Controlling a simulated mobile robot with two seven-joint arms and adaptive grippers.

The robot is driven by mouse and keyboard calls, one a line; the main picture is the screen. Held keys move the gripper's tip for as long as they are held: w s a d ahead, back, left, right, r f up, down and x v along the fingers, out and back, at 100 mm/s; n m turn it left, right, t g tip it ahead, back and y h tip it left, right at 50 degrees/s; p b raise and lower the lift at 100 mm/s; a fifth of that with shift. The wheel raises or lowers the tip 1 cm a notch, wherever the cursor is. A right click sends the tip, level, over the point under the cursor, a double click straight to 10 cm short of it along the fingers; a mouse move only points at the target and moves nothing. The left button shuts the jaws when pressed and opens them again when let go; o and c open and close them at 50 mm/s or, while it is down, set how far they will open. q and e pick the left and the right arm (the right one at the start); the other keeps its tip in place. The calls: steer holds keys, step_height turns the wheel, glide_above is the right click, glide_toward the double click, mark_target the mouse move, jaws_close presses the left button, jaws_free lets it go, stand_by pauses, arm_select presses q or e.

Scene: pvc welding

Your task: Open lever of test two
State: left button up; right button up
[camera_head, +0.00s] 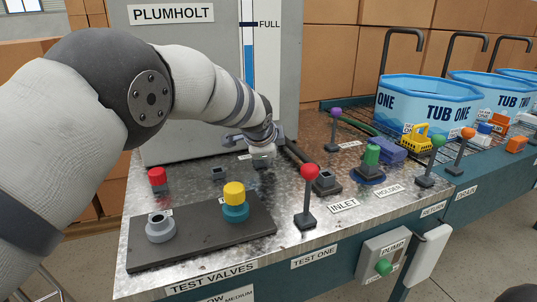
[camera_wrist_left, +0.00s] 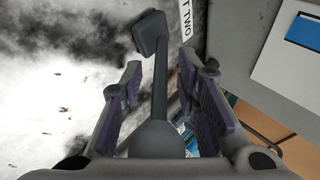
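In the left wrist view, a dark grey lever (camera_wrist_left: 160,75) with a round knob at its near end and a square base at its far end stands between my left fingers. Part of a label (camera_wrist_left: 186,35) reading "T TWO" lies beside it. My left gripper (camera_wrist_left: 163,100) is open, with one finger on each side of the lever and visible gaps beside the stem. In the head view my left gripper (camera_head: 262,152) is over the back part of the metal bench, beside the Plumholt panel, and mostly hides the lever there. My right gripper is not seen.
The metal bench (camera_head: 290,225) holds a red-knobbed lever (camera_head: 310,172) in front and a purple-knobbed lever (camera_head: 335,112) at the back. A dark board (camera_head: 200,250) with fittings lies at the front left. The tall Plumholt panel (camera_head: 180,60) stands behind my left arm.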

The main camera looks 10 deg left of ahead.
arm_select(q)
steer(key=v, duration=1.2)
steer(key=shift+f, duration=0.15)
